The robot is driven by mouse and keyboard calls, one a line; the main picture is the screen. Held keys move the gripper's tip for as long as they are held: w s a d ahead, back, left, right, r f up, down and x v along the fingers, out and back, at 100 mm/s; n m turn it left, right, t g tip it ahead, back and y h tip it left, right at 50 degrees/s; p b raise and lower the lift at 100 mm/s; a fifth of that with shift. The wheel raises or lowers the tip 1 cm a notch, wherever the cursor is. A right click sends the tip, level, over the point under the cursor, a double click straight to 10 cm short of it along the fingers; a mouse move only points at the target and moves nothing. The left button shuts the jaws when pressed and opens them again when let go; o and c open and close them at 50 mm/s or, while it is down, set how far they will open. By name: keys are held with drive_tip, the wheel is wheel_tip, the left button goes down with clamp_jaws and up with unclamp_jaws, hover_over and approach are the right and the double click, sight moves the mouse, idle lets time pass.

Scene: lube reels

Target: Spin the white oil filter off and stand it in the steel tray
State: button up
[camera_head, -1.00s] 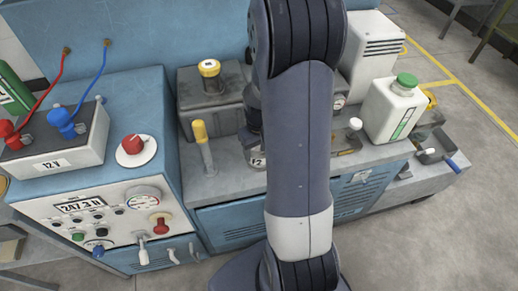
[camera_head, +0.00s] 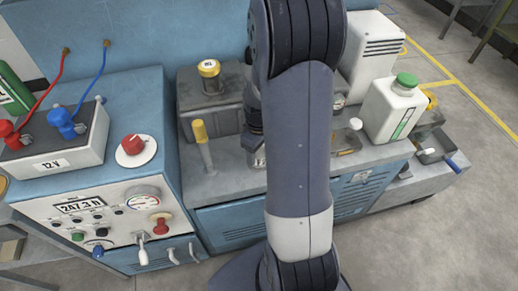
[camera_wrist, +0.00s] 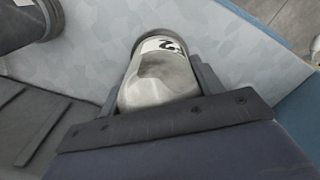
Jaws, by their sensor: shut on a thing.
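A pale grey-white filter (camera_wrist: 158,82) with a white band and a black "2" fills the middle of the wrist view. My gripper (camera_wrist: 160,72) has a dark finger on each side of it and is shut on it. In the head view the filter's labelled part (camera_head: 258,161) shows beside my arm, with my gripper (camera_head: 254,141) just above it. My arm hides the rest, so I cannot tell whether the filter is still attached. A shallow grey tray (camera_head: 349,133) is partly hidden right of my arm; I cannot tell if it is the steel tray.
A yellow-topped post (camera_head: 201,138) stands close left of my gripper. A grey block with a yellow-capped filler (camera_head: 210,76) is behind. A white jug with a green cap (camera_head: 392,107) stands right. The blue control cabinet (camera_head: 120,90) bounds the left.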

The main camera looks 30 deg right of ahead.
drive_tip(key=n, duration=0.4)
drive_tip(key=shift+f, duration=0.1)
drive_tip(key=shift+n, duration=0.6)
drive_tip(key=shift+s, duration=0.1)
drive_tip(key=n, duration=0.3)
drive_tip(key=shift+f, duration=0.1)
drive_tip(key=shift+n, duration=1)
drive_tip(key=shift+f+n, duration=0.1)
drive_tip(key=shift+n, duration=0.4)
drive_tip(key=n, duration=0.4)
